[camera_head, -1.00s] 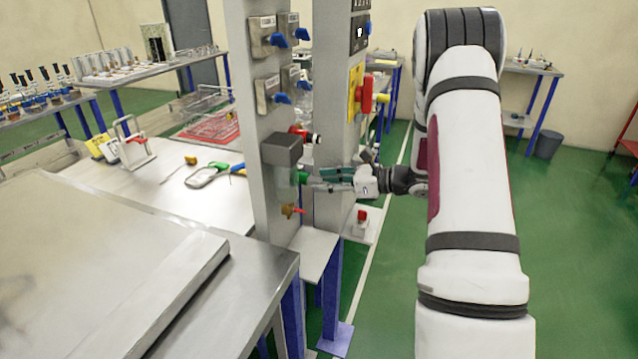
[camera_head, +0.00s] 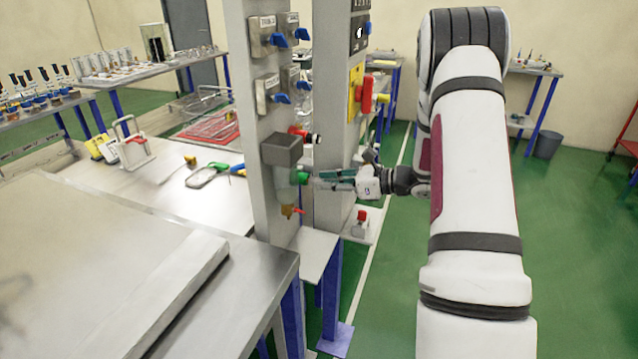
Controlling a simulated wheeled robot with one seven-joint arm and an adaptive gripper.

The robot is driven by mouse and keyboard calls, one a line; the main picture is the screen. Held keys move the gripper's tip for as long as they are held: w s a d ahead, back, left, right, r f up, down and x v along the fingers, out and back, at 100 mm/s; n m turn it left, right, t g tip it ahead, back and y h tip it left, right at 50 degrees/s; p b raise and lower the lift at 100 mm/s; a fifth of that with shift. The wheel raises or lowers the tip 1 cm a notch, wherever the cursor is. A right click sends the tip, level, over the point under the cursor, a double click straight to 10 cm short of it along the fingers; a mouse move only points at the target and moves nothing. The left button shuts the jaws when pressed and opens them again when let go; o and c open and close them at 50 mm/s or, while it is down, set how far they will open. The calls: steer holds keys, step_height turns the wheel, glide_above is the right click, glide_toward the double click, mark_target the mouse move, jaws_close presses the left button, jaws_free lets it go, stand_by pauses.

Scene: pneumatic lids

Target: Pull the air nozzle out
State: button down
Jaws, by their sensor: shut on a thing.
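The air nozzle seems to be the small green-ended part (camera_head: 303,177) beside the grey box (camera_head: 283,149) on the post; its shape is too small to tell clearly. My gripper (camera_head: 318,180) reaches in from the right at that height. Its fingers are shut on the green part, and they hide much of it. I cannot tell whether the green part is still seated or apart from the fitting on the post. A clear bowl with a brass and red fitting (camera_head: 289,210) hangs under the grey box.
Grey valve blocks with blue levers (camera_head: 270,87) sit above on the post. A red switch on a yellow plate (camera_head: 366,93) is on the right post. A small shelf with a red button (camera_head: 361,222) is below my gripper. A steel table (camera_head: 240,265) fills the lower left.

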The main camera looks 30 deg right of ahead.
steer(key=shift+f+v, duration=0.15)
steer(key=shift+v, duration=0.55)
steer(key=shift+f+v, duration=0.2)
steer(key=shift+v, duration=0.5)
steer(key=shift+s+d+r, duration=0.1)
steer(key=shift+s, duration=0.05)
steer(key=s+d+r+p, duration=0.3)
steer(key=s+r+p, duration=0.1)
steer(key=r, duration=0.3)
steer(key=shift+r, duration=0.2)
stand_by(0.5)
